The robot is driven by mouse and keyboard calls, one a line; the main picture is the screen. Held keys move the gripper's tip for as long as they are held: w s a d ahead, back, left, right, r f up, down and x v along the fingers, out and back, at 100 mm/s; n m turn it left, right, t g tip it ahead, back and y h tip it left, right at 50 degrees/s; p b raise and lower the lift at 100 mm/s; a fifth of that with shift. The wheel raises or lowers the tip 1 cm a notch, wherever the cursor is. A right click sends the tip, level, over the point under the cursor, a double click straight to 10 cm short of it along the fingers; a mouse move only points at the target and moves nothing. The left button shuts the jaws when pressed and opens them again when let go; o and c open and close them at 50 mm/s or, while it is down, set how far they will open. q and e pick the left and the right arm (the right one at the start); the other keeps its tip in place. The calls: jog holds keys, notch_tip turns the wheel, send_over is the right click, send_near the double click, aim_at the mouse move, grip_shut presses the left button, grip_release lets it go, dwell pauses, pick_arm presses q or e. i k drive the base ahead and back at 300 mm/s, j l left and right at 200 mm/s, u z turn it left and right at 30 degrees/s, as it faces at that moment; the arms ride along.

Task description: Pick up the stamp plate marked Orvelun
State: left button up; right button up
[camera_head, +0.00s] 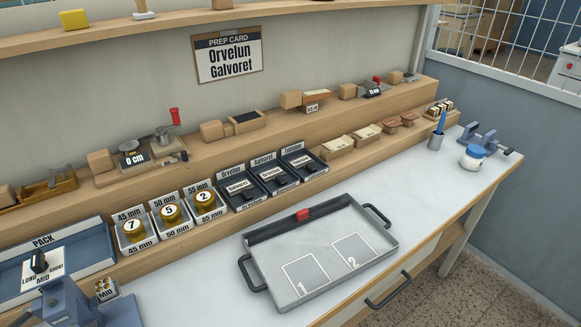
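The stamp plate marked Orvelun (238,187) lies in the left one of three dark compartments of the plate rack (262,205). It has a white label and a dark handle. The rack's back and front labels at that compartment also read Orvelun. The Galvoret plate (270,174) lies in the middle compartment, and a third plate (303,163) lies in the right one; its label is too small to read surely. The prep card (228,55) on the wall reads Orvelun and Galvoret. Neither of my grippers is in view.
A grey tray (325,283) with black handles and areas marked 1 and 2 lies in front of the rack. Foil rolls (171,212) in bins stand left of it. A blue-grey device (65,305) stands front left.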

aim_at(276, 173)
jog(key=l+u, duration=0.6)
jog(key=u, duration=0.15)
jog(key=l+u, duration=0.35)
